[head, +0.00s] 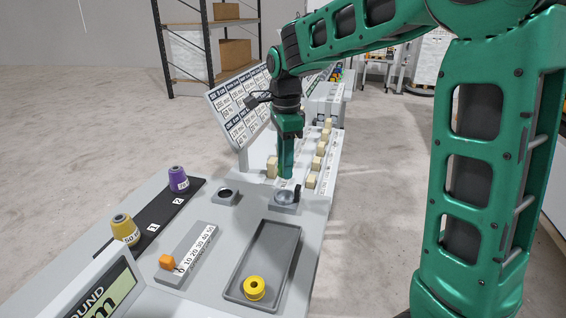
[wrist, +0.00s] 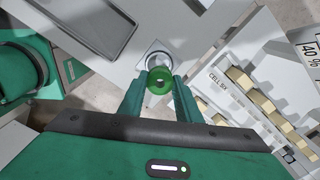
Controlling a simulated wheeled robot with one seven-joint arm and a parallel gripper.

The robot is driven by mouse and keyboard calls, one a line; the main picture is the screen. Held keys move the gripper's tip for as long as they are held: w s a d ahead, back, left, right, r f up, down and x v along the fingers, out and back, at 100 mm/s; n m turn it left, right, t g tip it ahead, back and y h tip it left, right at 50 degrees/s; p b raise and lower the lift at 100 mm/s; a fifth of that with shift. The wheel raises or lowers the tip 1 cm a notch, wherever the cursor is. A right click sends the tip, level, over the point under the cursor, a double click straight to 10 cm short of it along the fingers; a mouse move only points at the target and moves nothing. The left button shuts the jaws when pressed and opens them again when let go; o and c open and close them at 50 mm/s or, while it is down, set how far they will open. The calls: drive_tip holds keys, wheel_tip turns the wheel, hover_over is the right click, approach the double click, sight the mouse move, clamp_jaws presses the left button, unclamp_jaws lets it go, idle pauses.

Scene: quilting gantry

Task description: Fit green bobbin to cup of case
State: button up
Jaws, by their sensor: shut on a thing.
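The green bobbin (wrist: 160,80) is pinched between the two fingertips of my gripper (wrist: 159,86) in the wrist view. In the head view my gripper (head: 286,178) points down, and the bobbin can hardly be made out at its tips. The round metal cup of the case (head: 284,197) sits on a grey block just below and in front of the fingertips. In the wrist view the cup (wrist: 156,58) shows just beyond the bobbin, partly covered by it. The bobbin appears apart from the cup; the exact gap cannot be told.
A grey tray (head: 234,290) holds a yellow bobbin (head: 254,287). A dark-holed block (head: 225,194) stands left of the cup. Purple (head: 178,179) and yellow (head: 125,229) thread cones stand on a black strip. An orange slider (head: 166,262) sits on a scale. Several beige blocks (head: 317,164) line the right side.

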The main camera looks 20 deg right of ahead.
drive_tip(key=shift+f, duration=2.9)
drive_tip(key=shift+s+f, duration=0.1)
drive_tip(key=shift+f, duration=0.5)
drive_tip(key=shift+r, duration=0.35)
drive_tip(key=shift+f, duration=0.5)
idle(1.7)
drive_tip(key=o, duration=1.1)
wheel_tip(320, 180, up, 11)
drive_tip(key=shift+f, duration=0.15)
